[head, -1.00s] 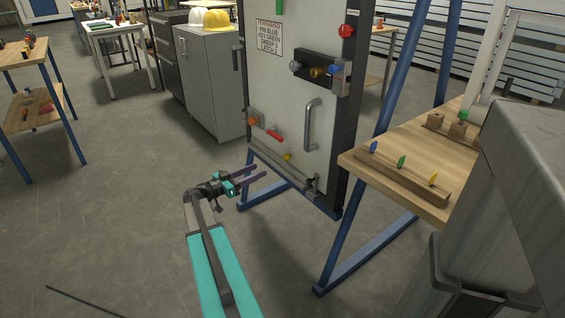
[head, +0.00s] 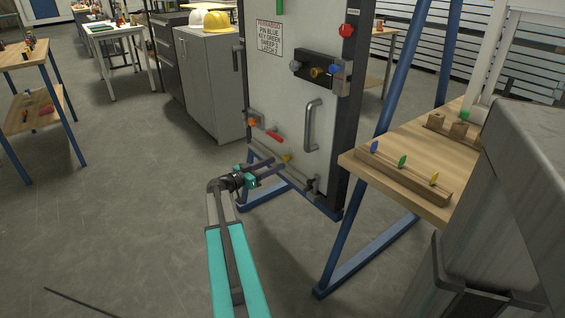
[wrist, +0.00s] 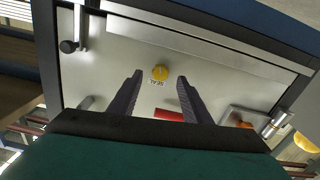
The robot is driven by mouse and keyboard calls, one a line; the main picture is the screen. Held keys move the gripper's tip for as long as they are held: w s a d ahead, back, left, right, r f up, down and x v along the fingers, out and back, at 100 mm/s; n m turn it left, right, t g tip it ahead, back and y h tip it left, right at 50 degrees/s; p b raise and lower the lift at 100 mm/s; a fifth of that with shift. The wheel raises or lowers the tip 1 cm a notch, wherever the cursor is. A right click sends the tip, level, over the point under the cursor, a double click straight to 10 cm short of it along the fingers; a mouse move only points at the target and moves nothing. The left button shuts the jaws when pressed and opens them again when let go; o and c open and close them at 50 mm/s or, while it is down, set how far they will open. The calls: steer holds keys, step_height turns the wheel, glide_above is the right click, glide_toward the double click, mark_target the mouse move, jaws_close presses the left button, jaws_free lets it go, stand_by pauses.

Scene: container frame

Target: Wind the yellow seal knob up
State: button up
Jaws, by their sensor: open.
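The yellow seal knob (head: 286,157) is a small round knob low on the pale door panel (head: 290,110). In the wrist view the yellow knob (wrist: 160,72) shows ahead of and between my fingertips, with a small label beside it. My gripper (head: 280,164) is open and empty, its two dark fingers pointing at the lower door. In the wrist view the gripper (wrist: 160,85) straddles the line to the knob. The fingers appear apart from it; the exact gap is hard to tell.
A red handle (head: 275,136) and an orange knob (head: 252,122) sit above left of the yellow knob. A vertical grey door handle (head: 311,124) is above right. Blue frame legs (head: 345,210) and a wooden table (head: 440,165) stand right.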

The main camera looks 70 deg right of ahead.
mark_target(285, 160)
steer(key=shift+x, duration=2.5)
steer(key=c, duration=0.9)
steer(key=shift+d, duration=0.2)
steer(key=shift+c, duration=0.7)
steer(key=shift+a, duration=0.15)
steer(key=shift+a+b, duration=0.1)
steer(key=shift+b, duration=0.2)
